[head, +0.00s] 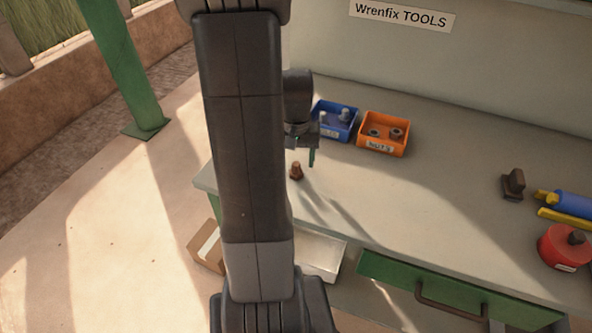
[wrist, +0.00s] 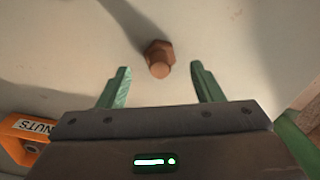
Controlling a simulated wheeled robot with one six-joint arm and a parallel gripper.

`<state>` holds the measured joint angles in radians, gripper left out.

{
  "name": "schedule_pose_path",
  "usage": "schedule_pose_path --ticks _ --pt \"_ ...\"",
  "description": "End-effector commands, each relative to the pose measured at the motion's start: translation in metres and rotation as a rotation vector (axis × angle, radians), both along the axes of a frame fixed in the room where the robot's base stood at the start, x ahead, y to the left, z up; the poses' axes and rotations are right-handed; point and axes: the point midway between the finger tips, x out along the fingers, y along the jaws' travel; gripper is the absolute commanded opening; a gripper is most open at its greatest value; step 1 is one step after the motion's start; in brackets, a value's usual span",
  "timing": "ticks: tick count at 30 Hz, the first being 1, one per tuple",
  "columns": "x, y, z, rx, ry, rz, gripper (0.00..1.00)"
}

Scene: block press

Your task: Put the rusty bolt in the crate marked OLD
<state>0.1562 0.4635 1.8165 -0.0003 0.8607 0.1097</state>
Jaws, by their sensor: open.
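The rusty bolt (head: 296,171) stands on the bench top, near its left end. In the wrist view the brown bolt (wrist: 158,58) has its hex head and shank end showing, just beyond and between my fingertips. My gripper (head: 302,156) is above the bench close to the bolt. Its two green fingers (wrist: 160,82) are apart with nothing between them. I can read no OLD mark in either view.
A blue bin (head: 335,119) with metal parts and an orange NUTS bin (head: 385,133) stand behind the bolt. A dark block (head: 513,185), a blue-and-yellow tool (head: 572,203) and a red container (head: 565,248) are at the right. The middle of the bench (head: 430,200) is clear.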

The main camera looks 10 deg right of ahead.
Motion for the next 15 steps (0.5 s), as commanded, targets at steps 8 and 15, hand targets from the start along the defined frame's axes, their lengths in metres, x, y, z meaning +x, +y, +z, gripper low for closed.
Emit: schedule_pose_path --ticks 8,15 --pt "-0.003 0.001 -0.031 0.001 0.003 0.000 0.60" --pt "-0.003 0.001 -0.032 0.000 0.001 0.000 0.60"
